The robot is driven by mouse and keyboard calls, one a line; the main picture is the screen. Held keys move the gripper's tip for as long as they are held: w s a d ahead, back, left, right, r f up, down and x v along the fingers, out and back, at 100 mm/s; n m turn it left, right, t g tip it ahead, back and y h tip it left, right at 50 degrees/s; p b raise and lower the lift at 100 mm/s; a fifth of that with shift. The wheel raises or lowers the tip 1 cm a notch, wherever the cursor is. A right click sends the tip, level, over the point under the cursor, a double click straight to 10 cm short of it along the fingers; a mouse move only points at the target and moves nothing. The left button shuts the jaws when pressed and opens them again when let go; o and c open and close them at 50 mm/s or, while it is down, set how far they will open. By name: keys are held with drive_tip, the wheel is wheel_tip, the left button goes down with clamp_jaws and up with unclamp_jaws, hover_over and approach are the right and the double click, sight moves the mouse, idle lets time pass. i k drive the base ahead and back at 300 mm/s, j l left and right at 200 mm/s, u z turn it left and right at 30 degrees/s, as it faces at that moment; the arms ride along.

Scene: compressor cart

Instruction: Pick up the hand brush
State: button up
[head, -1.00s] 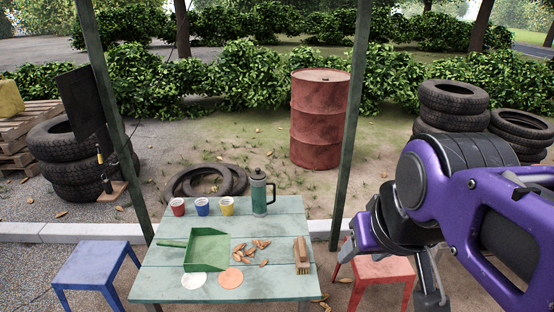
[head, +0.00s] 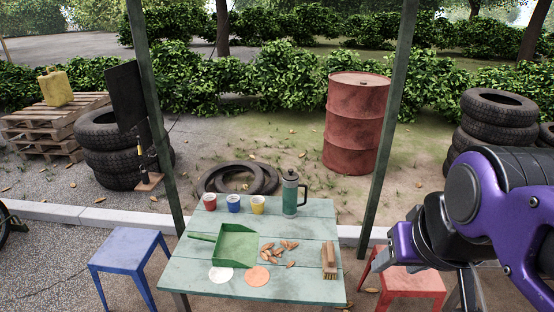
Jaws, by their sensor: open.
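The hand brush (head: 329,259) lies near the right edge of the pale green table (head: 190,270). It has a wooden back and bristles at its near end. A green dustpan (head: 236,244) lies to its left, with several brown leaves (head: 279,250) between them. My gripper (head: 462,290) is at the right of the head view, right of the table and apart from the brush. Its fingers are partly cut off by the lower frame edge, and no object shows in it.
Red, blue and yellow cups (head: 234,203) and a green press pot (head: 290,195) stand along the table's back. Two flat discs (head: 257,276) lie near the front. A green post (head: 389,130) rises behind the table's right side. Red stool (head: 410,282) and blue stool (head: 128,255) flank it.

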sight(329, 261)
drive_tip(key=i+l+u, duration=0.6)
drive_tip(key=l, duration=0.4)
drive_tip(key=i+j+z, duration=0.1)
drive_tip(key=j+z, duration=0.2)
drive_tip(key=j, duration=0.2)
drive_tip(key=l+u, duration=0.3)
drive_tip(key=l, duration=0.2)
